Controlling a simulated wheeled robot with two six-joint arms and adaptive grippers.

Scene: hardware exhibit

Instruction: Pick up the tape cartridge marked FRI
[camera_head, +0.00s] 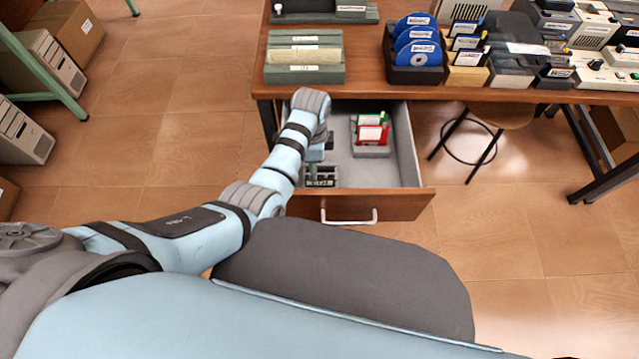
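No label that I can read as FRI shows in this view. My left arm comes in from the left and reaches into the open drawer (378,170). A grey stand (371,151) with red and green items bearing white labels (371,130) is further right in the drawer. My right gripper is not in view.
The wooden table (360,91) holds a grey-green rack (305,75), blue discs (415,45) in a dark holder, and several labelled boxes and devices. A stool (490,115) stands under the table. The drawer's front has a white handle (349,217). Its right part is bare.

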